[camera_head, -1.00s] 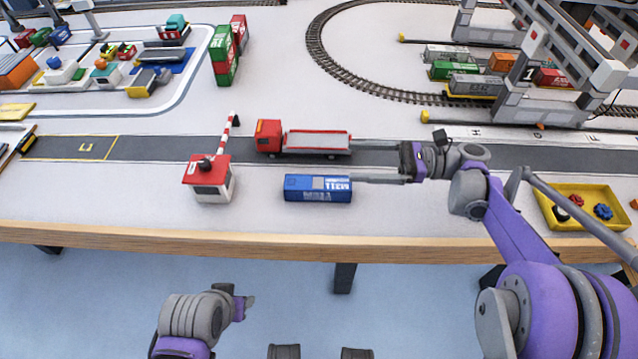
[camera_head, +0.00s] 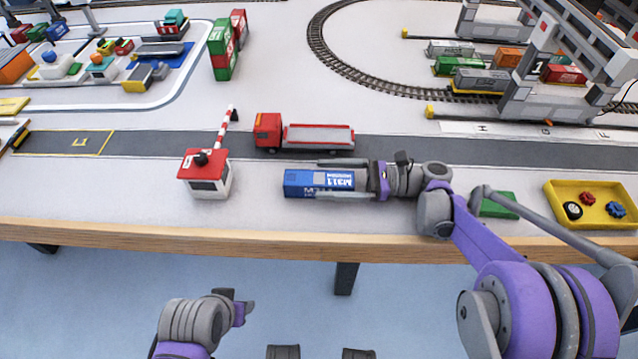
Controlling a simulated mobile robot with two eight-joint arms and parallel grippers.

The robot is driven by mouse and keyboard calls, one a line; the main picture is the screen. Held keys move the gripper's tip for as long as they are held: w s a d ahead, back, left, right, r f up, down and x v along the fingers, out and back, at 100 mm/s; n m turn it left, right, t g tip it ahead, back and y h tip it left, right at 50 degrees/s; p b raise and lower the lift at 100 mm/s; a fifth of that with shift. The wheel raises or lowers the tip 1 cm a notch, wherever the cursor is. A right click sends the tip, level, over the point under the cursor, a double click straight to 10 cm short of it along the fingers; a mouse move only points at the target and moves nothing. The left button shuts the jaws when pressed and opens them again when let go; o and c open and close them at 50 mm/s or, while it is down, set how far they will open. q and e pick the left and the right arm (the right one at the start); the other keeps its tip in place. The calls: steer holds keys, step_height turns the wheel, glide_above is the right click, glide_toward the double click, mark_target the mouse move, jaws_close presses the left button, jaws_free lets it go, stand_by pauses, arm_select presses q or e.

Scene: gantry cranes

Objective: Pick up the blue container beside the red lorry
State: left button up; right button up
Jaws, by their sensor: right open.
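The blue container (camera_head: 304,182) with white lettering lies on the pale table top near its front edge. The red lorry (camera_head: 304,135) with an empty grey-red flatbed stands on the grey road just behind it. My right gripper (camera_head: 342,179) comes from the right and is open, with one finger along the container's far side and one along its near side. The container's right end is partly hidden by the near finger and the gripper body. I cannot tell whether the fingers touch it. My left gripper (camera_head: 240,305) is low in front of the table, away from everything; its jaw opening is unclear.
A red-roofed gatehouse (camera_head: 206,175) with a raised striped barrier stands left of the container. A green block (camera_head: 497,205) and a yellow tray (camera_head: 593,222) with small parts lie at the right, near my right arm. The wooden table edge (camera_head: 300,239) is close in front.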

steer(key=shift+a, duration=0.45)
jaws_close()
